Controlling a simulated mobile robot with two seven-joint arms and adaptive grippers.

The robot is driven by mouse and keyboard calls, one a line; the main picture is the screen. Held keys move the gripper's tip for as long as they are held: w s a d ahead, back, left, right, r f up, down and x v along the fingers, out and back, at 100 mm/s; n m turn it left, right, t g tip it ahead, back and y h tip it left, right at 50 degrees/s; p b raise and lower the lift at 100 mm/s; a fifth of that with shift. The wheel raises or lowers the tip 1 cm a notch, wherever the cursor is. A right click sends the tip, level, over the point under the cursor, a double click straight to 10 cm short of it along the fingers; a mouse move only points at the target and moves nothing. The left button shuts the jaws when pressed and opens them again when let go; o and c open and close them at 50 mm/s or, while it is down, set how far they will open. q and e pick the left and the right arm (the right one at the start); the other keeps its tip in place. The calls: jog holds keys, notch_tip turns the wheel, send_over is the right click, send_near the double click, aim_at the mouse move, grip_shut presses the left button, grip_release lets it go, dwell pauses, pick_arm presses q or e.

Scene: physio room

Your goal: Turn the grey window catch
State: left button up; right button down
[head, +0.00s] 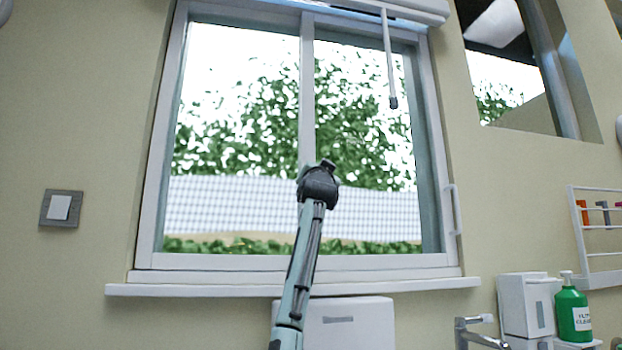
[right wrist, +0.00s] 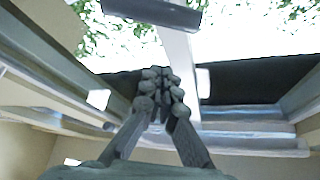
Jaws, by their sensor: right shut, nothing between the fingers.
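The sliding window (head: 305,130) fills the middle of the head view, with a pale upright bar at its centre. My right gripper (head: 320,180) is raised in front of that bar and hides part of it. In the right wrist view the fingers (right wrist: 160,75) are shut together and empty. Beyond their tips a dark grey bar, which looks like the window catch (right wrist: 150,12), lies crosswise at the top edge, partly cut off. A gap shows between tips and bar. In the head view I cannot make out the catch behind my gripper. My left gripper is out of view.
A blind wand (head: 388,60) hangs at the upper right of the window. A pale handle (head: 453,208) is on the right frame. The sill (head: 420,284) juts out below. A white box (head: 350,322), a tap (head: 478,333) and a green bottle (head: 573,312) stand lower down.

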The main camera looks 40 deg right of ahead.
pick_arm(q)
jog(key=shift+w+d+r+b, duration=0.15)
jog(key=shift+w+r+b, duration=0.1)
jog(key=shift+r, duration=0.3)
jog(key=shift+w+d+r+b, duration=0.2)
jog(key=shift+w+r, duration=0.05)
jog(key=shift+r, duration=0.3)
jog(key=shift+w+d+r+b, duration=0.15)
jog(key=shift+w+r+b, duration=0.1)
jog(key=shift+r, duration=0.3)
pick_arm(e)
jog(key=shift+w+a+f+n+t+y, duration=0.45)
jog(key=shift+f+n+t+y, duration=0.25)
jog(key=shift+n, duration=0.55)
jog(key=shift+w+a+f+n+t+y, duration=0.5)
jog(key=shift+f+n, duration=0.35)
jog(key=shift+n, duration=0.45)
jog(key=shift+w+a+f+n+t+y, duration=0.3)
jog(key=shift+f+n+t+y, duration=0.45)
jog(key=shift+n, duration=0.5)
